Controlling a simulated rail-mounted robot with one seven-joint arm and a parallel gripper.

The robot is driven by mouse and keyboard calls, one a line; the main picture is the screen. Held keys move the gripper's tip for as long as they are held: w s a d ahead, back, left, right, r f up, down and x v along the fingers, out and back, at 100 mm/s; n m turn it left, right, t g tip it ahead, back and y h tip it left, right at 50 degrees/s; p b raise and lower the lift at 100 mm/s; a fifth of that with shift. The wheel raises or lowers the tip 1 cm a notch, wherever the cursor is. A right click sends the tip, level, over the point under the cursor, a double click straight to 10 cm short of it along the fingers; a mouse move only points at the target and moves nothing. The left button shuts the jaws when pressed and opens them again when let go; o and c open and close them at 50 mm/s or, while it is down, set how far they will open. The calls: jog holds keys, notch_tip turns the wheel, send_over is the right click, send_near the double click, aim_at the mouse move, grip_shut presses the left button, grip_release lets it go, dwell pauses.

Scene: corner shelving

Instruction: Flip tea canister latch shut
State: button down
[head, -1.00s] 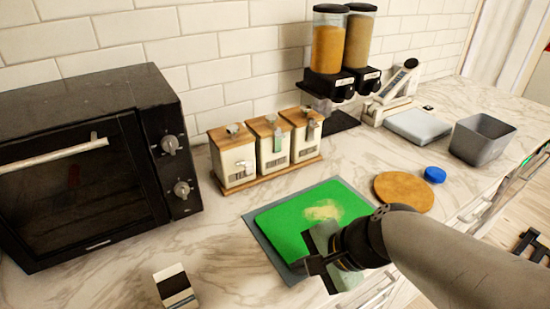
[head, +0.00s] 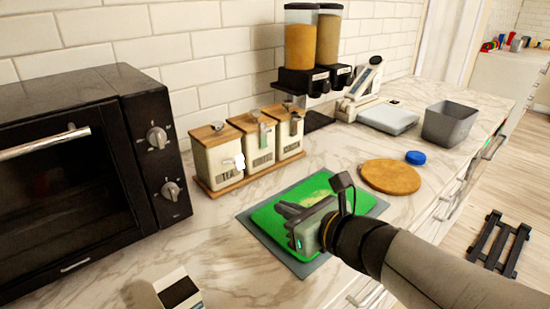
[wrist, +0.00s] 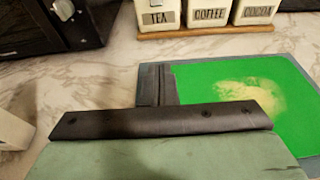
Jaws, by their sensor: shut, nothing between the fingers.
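The tea canister (head: 214,158) is the leftmost of three cream canisters with wooden lids; its lid looks down on the body. A small metal clip (head: 217,126) sits on its lid, and a white piece (head: 239,161) shows at its front right. I cannot tell the latch's exact position. The canister's lower front, with its TEA label (wrist: 157,18), shows at the top of the wrist view; its lid is out of that view. My gripper (head: 287,211) is shut and empty over the green board, pointing toward the canisters and apart from them. Its fingers (wrist: 155,85) also show in the wrist view.
The coffee (head: 256,143) and cocoa (head: 289,134) canisters stand close beside the tea canister on a wooden base. A black oven (head: 75,180) stands just left. A green board (head: 348,194) lies below my gripper. Counter between board and canisters is clear.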

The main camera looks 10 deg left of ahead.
jog(key=b+x, duration=0.2)
jog(key=x, duration=0.7)
jog(key=shift+w+a+f, duration=0.1)
jog(key=shift+a+f, duration=0.15)
jog(key=shift+w+a+r+p, duration=0.25)
jog(key=shift+w+a+r, duration=0.05)
jog(key=shift+r, duration=0.3)
jog(key=shift+w+a+r+p, duration=0.25)
jog(key=shift+a+r, duration=0.05)
jog(key=shift+r, duration=0.35)
jog(key=shift+w+a+r+p, duration=0.25)
jog(key=shift+w+a+r, duration=0.05)
jog(key=shift+r, duration=0.3)
